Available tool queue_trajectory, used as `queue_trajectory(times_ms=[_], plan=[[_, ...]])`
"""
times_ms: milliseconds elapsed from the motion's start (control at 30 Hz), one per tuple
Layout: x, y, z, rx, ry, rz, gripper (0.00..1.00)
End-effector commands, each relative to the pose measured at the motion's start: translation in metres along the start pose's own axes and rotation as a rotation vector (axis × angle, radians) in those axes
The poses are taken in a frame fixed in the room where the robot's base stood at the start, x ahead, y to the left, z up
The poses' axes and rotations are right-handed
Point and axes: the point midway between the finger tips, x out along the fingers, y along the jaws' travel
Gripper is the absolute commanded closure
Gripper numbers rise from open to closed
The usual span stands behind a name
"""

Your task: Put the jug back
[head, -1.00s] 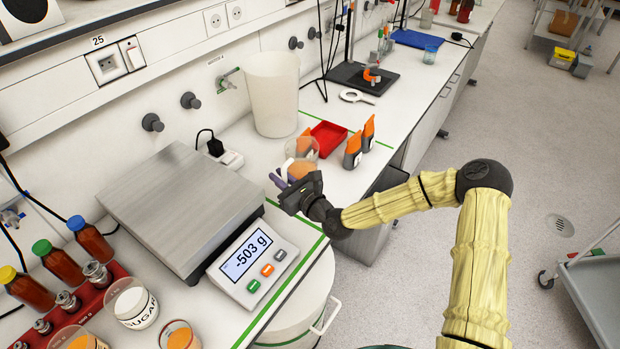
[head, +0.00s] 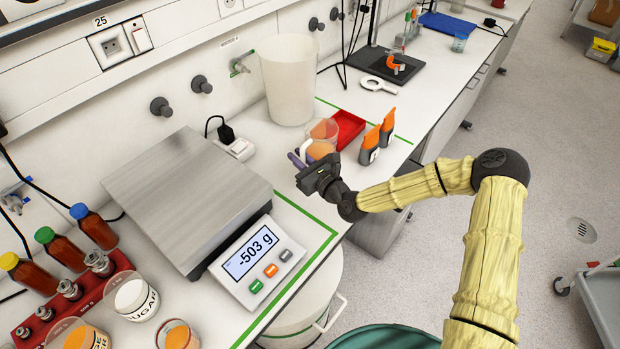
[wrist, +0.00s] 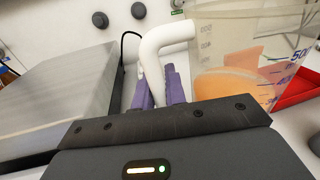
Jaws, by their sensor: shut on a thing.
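The clear jug (head: 324,130) holds orange juice and has a white handle. It is upright over the bench, just left of a red tray; I cannot tell whether its base touches the bench. My gripper (head: 302,165) is shut on the jug's handle. In the wrist view, the purple fingers of my gripper (wrist: 162,88) pinch the white handle, with the jug (wrist: 240,50) and its dark measuring marks to the right. The scale (head: 185,195) has an empty steel plate and its display reads -503 g.
A tall whitish bin (head: 290,88) stands behind. Bottles and cups (head: 135,296) fill the front left. Green lines (head: 318,255) mark the bench.

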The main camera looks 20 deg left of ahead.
Motion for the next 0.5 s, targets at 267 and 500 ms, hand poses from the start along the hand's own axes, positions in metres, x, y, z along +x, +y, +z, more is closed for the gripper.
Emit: queue_trajectory(times_ms=[267,500], plan=[[0.000,0.003,-0.043,-0.001,0.000,0.000,1.00],[0.000,0.003,-0.046,-0.002,-0.002,0.001,1.00]])
